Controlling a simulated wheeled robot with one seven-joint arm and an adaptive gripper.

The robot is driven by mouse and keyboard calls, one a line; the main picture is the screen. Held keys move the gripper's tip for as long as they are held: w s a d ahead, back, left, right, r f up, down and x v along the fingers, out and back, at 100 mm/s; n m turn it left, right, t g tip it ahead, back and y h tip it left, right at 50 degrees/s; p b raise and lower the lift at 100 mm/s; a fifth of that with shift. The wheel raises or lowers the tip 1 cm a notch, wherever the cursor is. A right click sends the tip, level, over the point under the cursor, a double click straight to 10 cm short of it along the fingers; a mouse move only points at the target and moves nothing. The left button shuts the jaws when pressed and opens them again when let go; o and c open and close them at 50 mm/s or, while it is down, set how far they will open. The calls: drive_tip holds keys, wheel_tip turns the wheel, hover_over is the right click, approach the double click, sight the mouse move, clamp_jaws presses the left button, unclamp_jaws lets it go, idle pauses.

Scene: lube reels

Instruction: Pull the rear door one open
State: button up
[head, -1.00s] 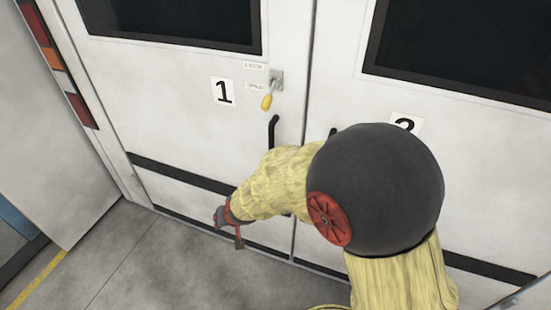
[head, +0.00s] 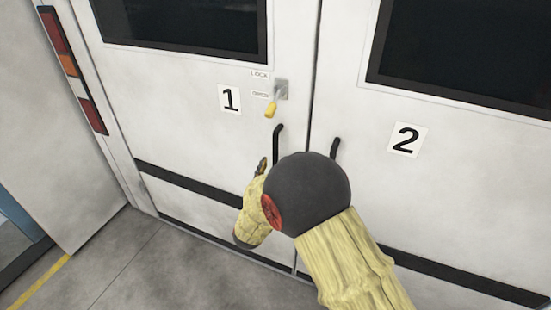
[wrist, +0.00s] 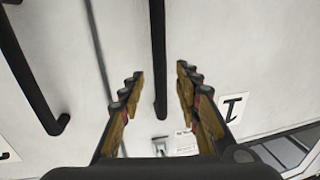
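Rear door one (head: 190,130) is a white panel with a "1" label (head: 230,99) and a dark window; it looks shut. Its black vertical handle (head: 277,146) is near the door seam. It also shows in the wrist view as a dark bar (wrist: 158,40). My gripper (wrist: 158,75) is open, with one finger on each side of that bar in the picture and not closed on it. In the head view my gripper (head: 261,166) is just left of the handle's lower part, partly hidden by my arm. I cannot tell how deep the bar sits between the fingers.
A yellow-tipped latch lever (head: 271,109) hangs above the handle, beside LOCK and OPEN labels. Door two (head: 450,180) with its own black handle (head: 336,148) is on the right. A side panel (head: 50,130) stands at left. The grey floor (head: 140,260) in front is clear.

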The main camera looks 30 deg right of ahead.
sight(275, 158)
drive_tip(key=b+x, duration=0.1)
drive_tip(key=x, duration=0.5)
drive_tip(key=shift+w+d+b, duration=0.1)
drive_tip(key=shift+w+b, duration=0.05)
drive_tip(key=shift+b, duration=0.25)
drive_tip(key=shift+c, duration=1.1)
clamp_jaws()
